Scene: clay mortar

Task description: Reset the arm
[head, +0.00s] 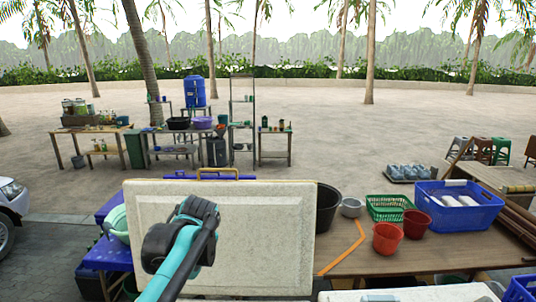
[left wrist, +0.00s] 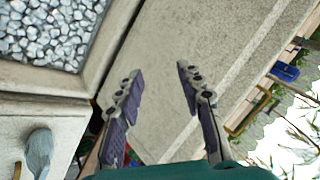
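My left arm reaches up from the bottom in the head view, in front of a large pale upright panel (head: 260,230). Its black wrist and gripper end (head: 195,220) hides part of the panel; the fingertips are not clear there. In the left wrist view my left gripper (left wrist: 160,95) has its two fingers spread apart with nothing between them. The panel (left wrist: 235,50) also shows there, beyond the fingers. My right gripper is not in view. No clay mortar can be made out.
Grey-white lumps (left wrist: 45,28) fill a pale-rimmed box beside the left gripper, with a grey rounded object (left wrist: 38,152) nearby. At right, a wooden table (head: 440,255) holds a blue basket (head: 458,205), green basket (head: 388,207) and red buckets (head: 386,238). Open sand lies beyond.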

